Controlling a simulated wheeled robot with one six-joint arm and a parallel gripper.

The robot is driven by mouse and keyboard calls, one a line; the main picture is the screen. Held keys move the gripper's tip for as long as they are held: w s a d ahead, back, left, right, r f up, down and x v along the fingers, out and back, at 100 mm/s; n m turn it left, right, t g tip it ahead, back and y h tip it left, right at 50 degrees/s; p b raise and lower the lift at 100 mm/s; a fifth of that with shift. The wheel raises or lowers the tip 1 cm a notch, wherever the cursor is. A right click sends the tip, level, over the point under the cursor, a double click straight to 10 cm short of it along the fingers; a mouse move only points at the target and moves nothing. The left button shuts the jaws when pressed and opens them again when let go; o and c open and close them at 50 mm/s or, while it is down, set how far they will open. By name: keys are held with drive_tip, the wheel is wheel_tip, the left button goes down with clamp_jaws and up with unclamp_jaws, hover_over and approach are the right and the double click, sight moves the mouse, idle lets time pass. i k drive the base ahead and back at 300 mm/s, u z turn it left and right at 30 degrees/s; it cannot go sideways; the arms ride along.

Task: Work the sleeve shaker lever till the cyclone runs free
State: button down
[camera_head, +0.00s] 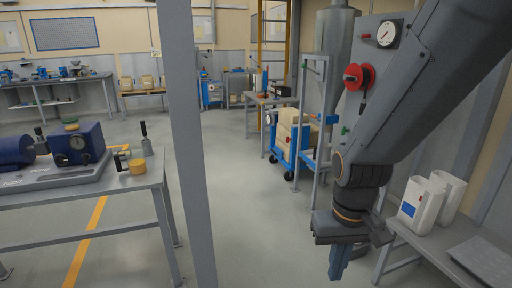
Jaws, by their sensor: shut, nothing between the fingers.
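The grey cyclone (337,38), a tall metal cylinder narrowing downward, stands at the back right, partly hidden by a grey frame. On the grey panel right of it is a round red fitting (357,77) with a short dark handle-like piece hanging below. I cannot tell whether this is the sleeve shaker lever. A round white gauge (387,33) sits above it, beside my arm. My gripper (338,268) points down at the lower right, shut and empty, apart from the panel and fittings. My arm hides part of the panel.
A grey post (187,140) stands upright in front, left of centre. A workbench (85,212) with a blue machine is at left. White containers (422,205) stand on a bench at right. The middle floor is clear.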

sight(303, 66)
drive_tip(key=z, duration=0.05)
drive_tip(key=i, duration=3.35)
drive_tip(key=z, duration=0.1)
